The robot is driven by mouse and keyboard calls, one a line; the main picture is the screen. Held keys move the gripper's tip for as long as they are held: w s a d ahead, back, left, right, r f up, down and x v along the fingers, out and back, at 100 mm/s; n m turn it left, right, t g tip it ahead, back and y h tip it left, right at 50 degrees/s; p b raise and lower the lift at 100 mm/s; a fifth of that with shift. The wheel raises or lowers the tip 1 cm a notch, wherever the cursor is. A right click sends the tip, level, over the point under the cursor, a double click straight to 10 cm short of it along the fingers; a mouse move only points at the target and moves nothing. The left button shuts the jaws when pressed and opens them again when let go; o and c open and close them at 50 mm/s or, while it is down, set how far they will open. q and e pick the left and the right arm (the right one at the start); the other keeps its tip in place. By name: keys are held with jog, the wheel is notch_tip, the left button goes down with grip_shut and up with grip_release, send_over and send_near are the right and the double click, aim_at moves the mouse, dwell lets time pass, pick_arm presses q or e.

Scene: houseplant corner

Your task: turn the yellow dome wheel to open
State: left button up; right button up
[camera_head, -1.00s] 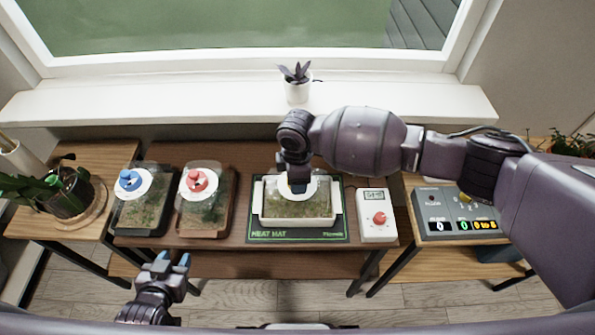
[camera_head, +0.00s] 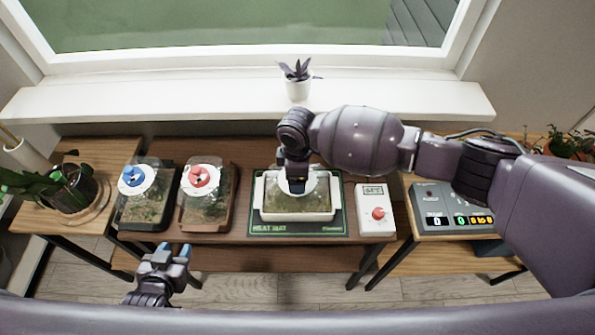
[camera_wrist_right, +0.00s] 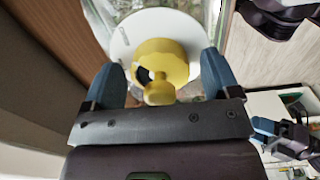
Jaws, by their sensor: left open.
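The yellow dome wheel (camera_wrist_right: 160,66) sits on a white disc (camera_wrist_right: 122,45) in the right wrist view. My right gripper (camera_wrist_right: 165,80) is open, with one blue finger on each side of the wheel and a gap showing on both sides. In the head view, my right gripper (camera_head: 296,186) is over the clear-lidded white tray (camera_head: 297,216) and hides the wheel; part of the white disc (camera_head: 311,187) shows around it. My left gripper (camera_head: 173,250) is open and empty in front of the table, below the domes with a blue wheel (camera_head: 131,176) and a red wheel (camera_head: 199,176).
The tray stands on a green-edged heat mat (camera_head: 270,229). A white controller with a red knob (camera_head: 377,213) is right of it, and a grey display box (camera_head: 452,205) is on the right table. Potted plants stand at left and on the sill (camera_head: 298,90).

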notch_tip(320, 180, up, 11)
jog(key=shift+f, duration=0.1)
dwell(0.7)
dwell(0.4)
